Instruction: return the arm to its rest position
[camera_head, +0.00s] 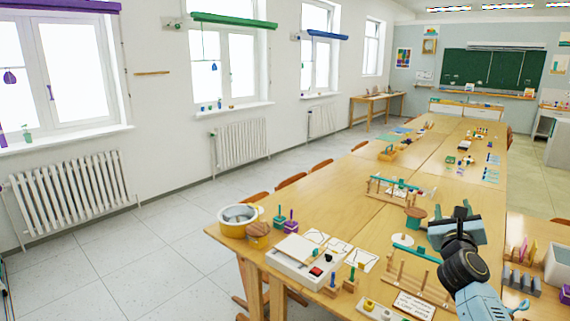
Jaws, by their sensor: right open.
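My right arm (476,292) comes in from the lower right and reaches out over the long wooden table. Its gripper (462,213) is open, points away from me, and shows nothing between its fingers. The height of the gripper over the table is hard to tell. My left gripper is not in view.
The long wooden table (350,203) runs away toward the green chalkboard (495,68). A yellow-rimmed bowl (238,218), a white box (303,259) and a wooden frame with a green bar (400,187) stand on it. Bare floor (150,246) lies to the left.

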